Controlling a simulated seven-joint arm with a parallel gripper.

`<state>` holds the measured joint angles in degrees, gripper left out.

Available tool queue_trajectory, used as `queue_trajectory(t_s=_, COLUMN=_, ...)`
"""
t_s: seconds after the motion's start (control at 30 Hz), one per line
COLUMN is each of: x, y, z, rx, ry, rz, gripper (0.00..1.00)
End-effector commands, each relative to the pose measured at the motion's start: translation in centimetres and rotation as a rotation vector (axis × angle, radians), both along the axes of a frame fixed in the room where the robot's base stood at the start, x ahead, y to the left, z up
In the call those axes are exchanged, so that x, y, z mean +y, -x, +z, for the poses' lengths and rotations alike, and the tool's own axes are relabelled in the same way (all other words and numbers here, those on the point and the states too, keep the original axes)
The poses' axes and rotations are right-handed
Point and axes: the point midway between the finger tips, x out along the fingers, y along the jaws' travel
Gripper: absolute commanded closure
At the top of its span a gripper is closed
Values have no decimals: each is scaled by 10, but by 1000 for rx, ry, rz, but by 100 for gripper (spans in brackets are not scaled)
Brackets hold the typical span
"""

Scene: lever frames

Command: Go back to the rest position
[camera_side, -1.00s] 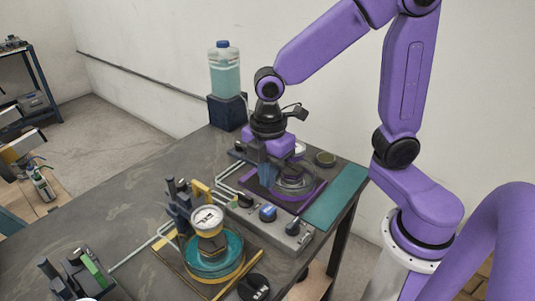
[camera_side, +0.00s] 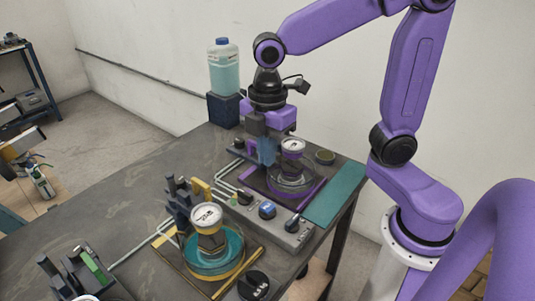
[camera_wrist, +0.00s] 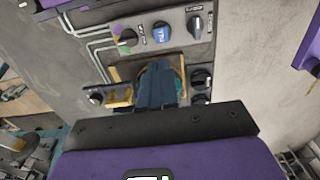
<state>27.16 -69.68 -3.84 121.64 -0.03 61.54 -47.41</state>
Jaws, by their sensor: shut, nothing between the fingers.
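My gripper (camera_side: 267,156) is shut and empty, with dark blue fingers pointing down at the back of the purple-framed station (camera_side: 308,193). In the side view it hangs just left of that station's white-faced gauge (camera_side: 292,147); I cannot tell the exact gap. In the wrist view my closed fingers (camera_wrist: 157,72) cover part of a yellow and teal fixture (camera_wrist: 121,93). No marker for a rest position shows.
The yellow-framed teal station (camera_side: 215,265) with a gauge (camera_side: 206,217) is nearer. A bottle (camera_side: 225,68) stands on a dark block (camera_side: 226,111).

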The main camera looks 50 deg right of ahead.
Motion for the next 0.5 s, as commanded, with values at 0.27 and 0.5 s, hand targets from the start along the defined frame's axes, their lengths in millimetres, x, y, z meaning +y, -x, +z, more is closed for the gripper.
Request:
queue_trajectory(t_s=0.27, x=-12, y=41, z=-9, rx=-1, ry=-6, rz=-116, gripper=100)
queue_trajectory(t_s=0.5, x=-37, y=100, z=-26, rx=0, ry=-17, rz=-306, gripper=100)
